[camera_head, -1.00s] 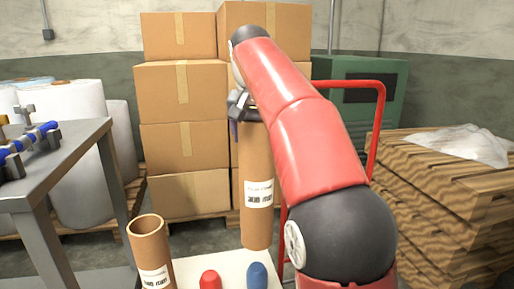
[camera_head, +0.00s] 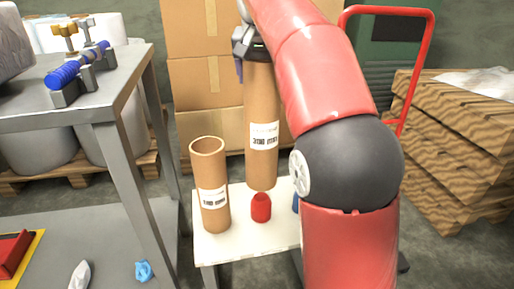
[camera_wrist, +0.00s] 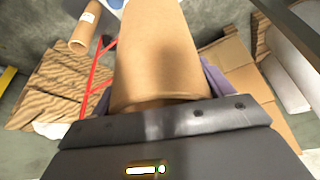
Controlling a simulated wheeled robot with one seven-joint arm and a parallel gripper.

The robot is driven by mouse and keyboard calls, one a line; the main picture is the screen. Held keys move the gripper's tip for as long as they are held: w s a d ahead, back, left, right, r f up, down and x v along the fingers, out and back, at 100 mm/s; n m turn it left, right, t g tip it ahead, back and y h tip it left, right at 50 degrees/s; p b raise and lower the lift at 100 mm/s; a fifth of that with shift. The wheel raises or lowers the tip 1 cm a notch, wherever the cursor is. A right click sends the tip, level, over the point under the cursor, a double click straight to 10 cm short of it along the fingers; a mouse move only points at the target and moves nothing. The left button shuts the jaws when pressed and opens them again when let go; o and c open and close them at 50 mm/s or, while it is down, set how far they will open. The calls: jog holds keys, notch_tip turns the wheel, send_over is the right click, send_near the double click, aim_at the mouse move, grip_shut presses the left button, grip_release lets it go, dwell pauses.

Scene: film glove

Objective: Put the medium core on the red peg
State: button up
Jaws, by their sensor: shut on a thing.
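My gripper (camera_head: 257,60) is shut on the upper end of a long brown cardboard core (camera_head: 262,105), which hangs upright with a white label reading about "300 mm". The core fills the middle of the wrist view (camera_wrist: 158,55). Its lower end shows just above and behind the red peg (camera_head: 261,209) in the head view; the exact gap cannot be told. The red peg stands on a white table. The blue peg (camera_head: 296,203) is mostly hidden by my arm. A shorter, open-topped core (camera_head: 209,185) stands on the table left of the red peg.
The white table (camera_head: 230,247) has some bare surface at the front. A grey metal bench (camera_head: 120,90) stands close on the left. Another labelled core (camera_wrist: 85,30) shows in the wrist view.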

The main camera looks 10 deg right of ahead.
aim_at(260, 92)
notch_tip(260, 92, down, 14)
jog(key=b, duration=0.4)
jog(key=shift+f+b, duration=0.2)
jog(key=shift+b, duration=0.1)
jog(key=o, duration=1.4)
jog(key=shift+c, duration=0.2)
jog(key=p+v, duration=0.3)
jog(key=v, duration=0.9)
jog(key=shift+r, duration=0.1)
jog(key=shift+s, duration=0.15)
jog(key=s+d+f+n+t+y, duration=0.1)
jog(key=s+f+n, duration=0.3)
jog(key=s+f, duration=1.8)
jog(key=s, duration=0.3)
jog(key=shift+d+t+y, duration=0.25)
jog(key=shift+t+y, duration=0.05)
jog(key=shift+y, duration=0.1)
